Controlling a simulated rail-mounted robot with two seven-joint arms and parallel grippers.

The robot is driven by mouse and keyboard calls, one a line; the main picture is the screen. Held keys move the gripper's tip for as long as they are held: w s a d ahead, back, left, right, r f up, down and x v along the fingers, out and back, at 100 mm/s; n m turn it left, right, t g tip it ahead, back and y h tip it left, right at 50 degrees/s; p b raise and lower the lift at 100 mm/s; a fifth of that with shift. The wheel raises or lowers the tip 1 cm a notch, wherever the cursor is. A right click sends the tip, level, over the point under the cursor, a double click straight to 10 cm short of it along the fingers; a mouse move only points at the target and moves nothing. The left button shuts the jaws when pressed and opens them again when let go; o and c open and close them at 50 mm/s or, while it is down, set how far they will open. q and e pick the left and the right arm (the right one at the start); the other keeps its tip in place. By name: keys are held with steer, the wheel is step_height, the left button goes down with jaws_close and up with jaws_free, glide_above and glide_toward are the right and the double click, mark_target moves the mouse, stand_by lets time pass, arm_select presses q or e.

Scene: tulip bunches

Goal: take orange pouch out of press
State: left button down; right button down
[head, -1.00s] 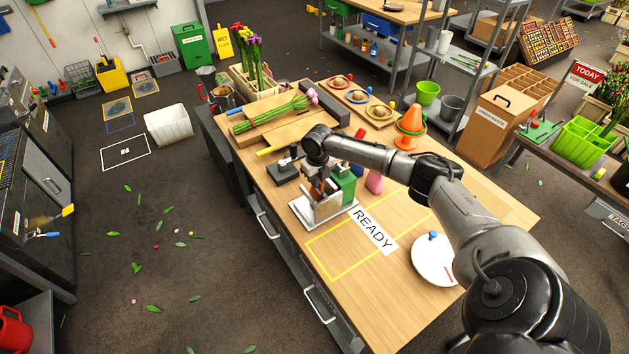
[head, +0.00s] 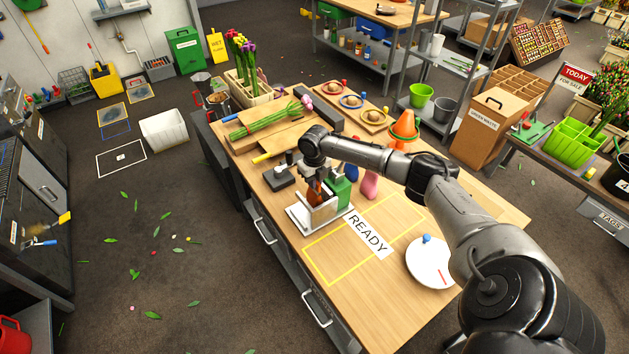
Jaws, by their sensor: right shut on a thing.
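The press (head: 322,214) stands on the wooden bench, with a white base, pale metal plates and a green block (head: 342,190) at its right. The orange pouch (head: 313,194) shows as a small orange-brown patch between the plates, upright and mostly hidden. My right gripper (head: 314,183) points down over the press from the end of my arm and is shut on the orange pouch. Its fingertips are small and partly hidden. The pouch still appears to be between the press plates. My left gripper is not in view.
A yellow-outlined area with a READY sign (head: 368,235) lies clear in front right of the press. A white round plate (head: 429,262) is further right. A pink item (head: 370,184) stands close behind the press, and a dark block (head: 279,179) at its left.

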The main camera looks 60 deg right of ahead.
steer(key=shift+r+p, duration=2.1)
steer(key=shift+r, duration=0.4)
step_height(320, 180, up, 5)
steer(key=p, duration=0.4)
steer(key=shift+p, duration=0.4)
steer(key=shift+a, duration=0.1)
